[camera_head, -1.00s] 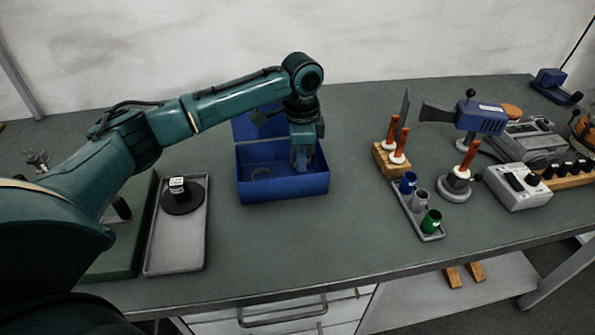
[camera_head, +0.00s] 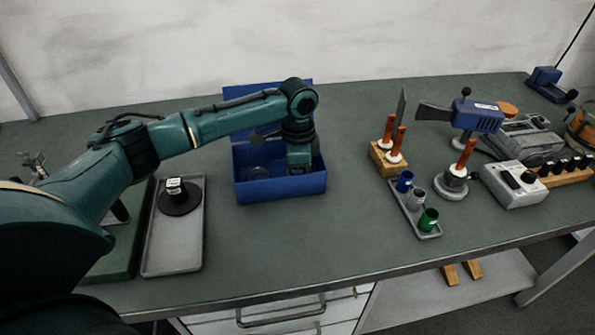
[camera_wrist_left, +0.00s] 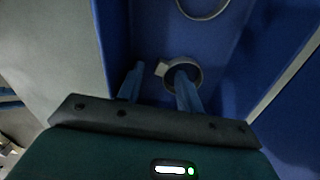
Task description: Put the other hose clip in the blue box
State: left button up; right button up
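The blue box (camera_head: 281,189) stands on the bench with its lid raised at the back. My left gripper (camera_wrist_left: 160,82) is inside it, pointing down at the right part. Its two fingers are apart, so it looks open. In the left wrist view a grey metal hose clip (camera_wrist_left: 166,67) lies by the fingertips, its screw block between them. One finger overlaps its ring; I cannot tell if it passes through it. A second ring-shaped clip (camera_wrist_left: 203,17) lies farther off on the box floor; in the head view it is at the left (camera_head: 260,172). My right gripper is not in view.
A grey tray (camera_head: 166,258) with a round black piece (camera_head: 179,198) lies left of the box. To the right are a rack of small cups (camera_head: 416,199), a wooden block with orange-handled tools (camera_head: 386,160) and a grey device (camera_head: 513,186). The bench between is clear.

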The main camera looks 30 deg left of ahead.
pick_arm(q)
jog(key=shift+r, duration=0.1)
notch_tip(320, 180, up, 12)
dwell(0.5)
dwell(0.5)
